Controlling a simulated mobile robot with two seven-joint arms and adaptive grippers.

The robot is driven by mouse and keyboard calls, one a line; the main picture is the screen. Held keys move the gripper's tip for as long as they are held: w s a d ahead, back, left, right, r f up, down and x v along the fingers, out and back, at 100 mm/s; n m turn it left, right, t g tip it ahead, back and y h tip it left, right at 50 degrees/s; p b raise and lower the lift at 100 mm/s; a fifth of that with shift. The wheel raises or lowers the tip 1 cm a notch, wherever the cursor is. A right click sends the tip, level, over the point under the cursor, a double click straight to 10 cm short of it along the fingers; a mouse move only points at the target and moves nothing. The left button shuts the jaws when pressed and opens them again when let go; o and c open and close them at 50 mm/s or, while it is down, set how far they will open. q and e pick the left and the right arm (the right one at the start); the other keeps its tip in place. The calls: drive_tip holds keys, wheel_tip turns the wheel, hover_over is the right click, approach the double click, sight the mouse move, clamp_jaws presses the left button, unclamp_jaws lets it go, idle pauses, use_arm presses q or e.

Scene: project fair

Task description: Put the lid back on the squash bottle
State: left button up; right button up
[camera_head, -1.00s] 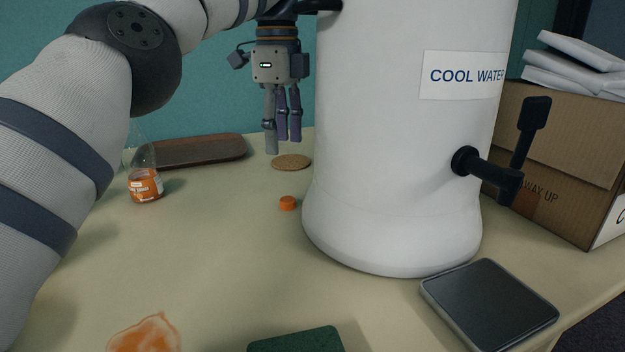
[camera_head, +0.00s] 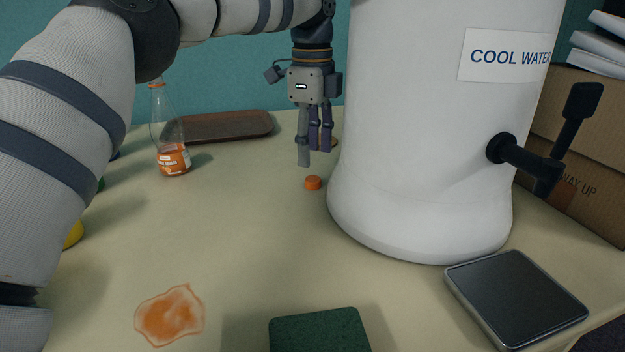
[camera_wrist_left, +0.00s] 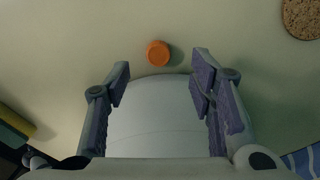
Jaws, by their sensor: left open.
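The orange lid (camera_head: 313,183) lies on the table just left of the white water dispenser's base. It also shows in the left wrist view (camera_wrist_left: 158,53), ahead of and between the fingers. The squash bottle (camera_head: 172,145) stands upright at the back left, clear with a little orange drink at the bottom and an orange rim at its neck; my left arm is close beside it in the picture. My left gripper (camera_head: 316,157) points down above the table near the lid, its fingers apart and empty; it also shows in the left wrist view (camera_wrist_left: 160,80). My right gripper is out of view.
The white water dispenser (camera_head: 425,150) stands close right of the lid. A brown tray (camera_head: 225,127) lies at the back. An orange spill (camera_head: 170,315), a green sponge (camera_head: 320,332) and a dark tablet (camera_head: 517,297) are in front. A cork coaster (camera_wrist_left: 303,17) shows in the wrist view. The table's middle is clear.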

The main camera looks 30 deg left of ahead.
sight(313, 178)
use_arm(q)
wheel_tip(313, 178, down, 5)
drive_tip(key=shift+s+d+f+p, duration=0.1)
drive_tip(key=shift+d+p, duration=0.05)
drive_tip(key=shift+p, duration=0.15)
drive_tip(key=shift+c, duration=0.5)
drive_tip(key=c, duration=0.7)
